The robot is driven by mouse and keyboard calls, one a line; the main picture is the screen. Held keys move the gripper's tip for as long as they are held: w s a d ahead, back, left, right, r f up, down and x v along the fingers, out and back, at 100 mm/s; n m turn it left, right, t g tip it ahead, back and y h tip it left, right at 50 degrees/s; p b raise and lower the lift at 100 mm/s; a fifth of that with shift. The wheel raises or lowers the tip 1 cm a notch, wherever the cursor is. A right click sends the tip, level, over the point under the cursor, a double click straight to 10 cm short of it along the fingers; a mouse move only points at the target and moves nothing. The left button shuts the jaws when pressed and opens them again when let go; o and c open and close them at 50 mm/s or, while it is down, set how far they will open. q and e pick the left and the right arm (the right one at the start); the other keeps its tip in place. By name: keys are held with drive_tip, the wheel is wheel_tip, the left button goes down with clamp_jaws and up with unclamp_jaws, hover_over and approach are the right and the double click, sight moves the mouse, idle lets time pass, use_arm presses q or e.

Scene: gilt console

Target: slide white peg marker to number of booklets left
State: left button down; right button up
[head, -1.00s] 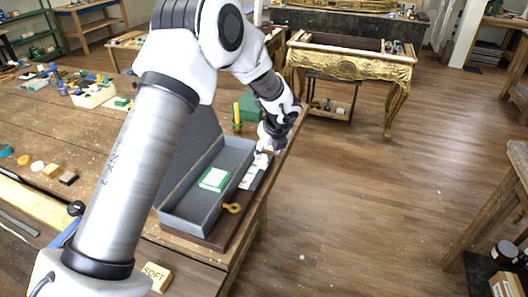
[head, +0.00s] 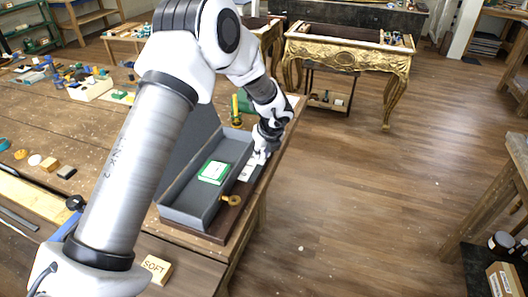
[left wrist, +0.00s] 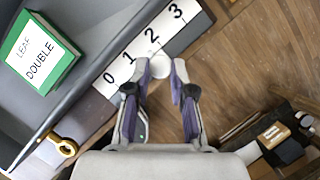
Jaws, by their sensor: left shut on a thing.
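The white peg marker (left wrist: 158,66) shows in the left wrist view between my left gripper's (left wrist: 162,68) fingertips, which are shut on it. The peg is beside the white number strip (left wrist: 138,48), roughly level with the gap between 1 and 2; the exact mark is hard to tell. The strip reads 0, 1, 2, 3. In the head view my left gripper (head: 259,158) is at the right side of the open grey box (head: 185,212) and hides the peg. A green booklet (left wrist: 40,50) labelled "LEAF DOUBLE" lies in the box; whether several are stacked is unclear.
A brass ring-ended piece (head: 231,200) is at the box's near right corner. A block marked SOFT (head: 155,269) lies nearer on the workbench (head: 60,128). The bench edge runs close to the right of the strip, with open floor beyond. A gilt console (head: 345,50) stands farther back.

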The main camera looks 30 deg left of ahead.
sight(256, 167)
use_arm(q)
drive_tip(key=s, duration=0.3)
drive_tip(key=shift+d+f, duration=0.1)
drive_tip(key=shift+d, duration=0.25)
drive_tip(key=shift+w, duration=0.2)
drive_tip(key=c, duration=0.9)
unclamp_jaws()
drive_tip(key=shift+w+a+f, duration=0.2)
drive_tip(key=shift+w+f, duration=0.05)
drive_tip(key=shift+w, duration=0.05)
drive_tip(key=shift+c, duration=0.2)
drive_tip(key=shift+a, duration=0.1)
drive_tip(key=shift+s+r, duration=0.15)
drive_tip(key=shift+r, duration=0.05)
drive_tip(key=v, duration=1.1)
drive_tip(key=shift+r, duration=0.35)
use_arm(e)
drive_tip(key=shift+s+f, duration=0.4)
drive_tip(key=shift+s, duration=0.1)
